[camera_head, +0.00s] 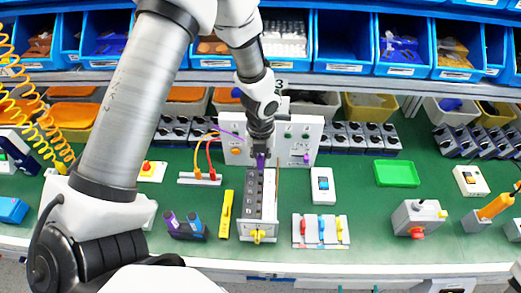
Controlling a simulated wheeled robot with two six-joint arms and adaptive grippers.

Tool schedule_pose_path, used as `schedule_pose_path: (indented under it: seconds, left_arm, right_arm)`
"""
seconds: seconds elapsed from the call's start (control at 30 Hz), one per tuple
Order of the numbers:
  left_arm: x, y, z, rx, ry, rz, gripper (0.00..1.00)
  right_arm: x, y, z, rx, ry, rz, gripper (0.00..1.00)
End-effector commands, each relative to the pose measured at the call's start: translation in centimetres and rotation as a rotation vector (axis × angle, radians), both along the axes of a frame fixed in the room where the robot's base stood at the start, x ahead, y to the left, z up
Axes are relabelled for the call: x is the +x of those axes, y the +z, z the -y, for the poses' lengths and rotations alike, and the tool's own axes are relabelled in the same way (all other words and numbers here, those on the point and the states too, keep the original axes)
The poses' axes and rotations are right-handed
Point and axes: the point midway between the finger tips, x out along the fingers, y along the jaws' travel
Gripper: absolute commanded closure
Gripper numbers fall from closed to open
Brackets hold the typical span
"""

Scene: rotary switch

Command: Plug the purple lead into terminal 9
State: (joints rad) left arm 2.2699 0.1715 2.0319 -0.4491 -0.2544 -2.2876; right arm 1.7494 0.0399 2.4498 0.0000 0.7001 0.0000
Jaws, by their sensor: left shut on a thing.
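My left gripper (260,150) points down at the middle of the table and is shut on the purple lead (261,160). The lead's plug sits between the fingers, at the far end of the terminal strip (250,205). The strip is a dark row of terminals on a pale base with a yellow knob at its near end. The terminal numbers are too small to read, so I cannot tell which terminal is under the plug or whether it is inserted. A purple wire runs from the gripper to the left. My right gripper is not in view.
A white panel (300,128) with buttons stands just behind the gripper. Red and orange leads (212,172) stand in a holder to the left. A yellow tool (226,214) lies left of the strip, and a blue rocker switch (322,186) stands right.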

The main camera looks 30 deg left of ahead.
Motion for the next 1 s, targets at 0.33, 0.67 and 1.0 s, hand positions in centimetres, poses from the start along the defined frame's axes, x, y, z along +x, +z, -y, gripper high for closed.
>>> schedule_pose_path:
  seconds: [0.33,0.67,1.0]
  left_arm:
    - [0.04,-1.14,0.0,0.0,-0.001,0.001,1.0]
    - [0.01,-1.01,0.0,0.001,-0.001,0.001,1.0]
    - [-0.01,-1.12,0.02,0.001,0.0,0.001,1.0]
  right_arm:
    - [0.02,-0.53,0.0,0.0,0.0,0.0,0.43]
    - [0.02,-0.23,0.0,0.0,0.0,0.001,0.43]
    - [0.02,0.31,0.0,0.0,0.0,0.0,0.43]
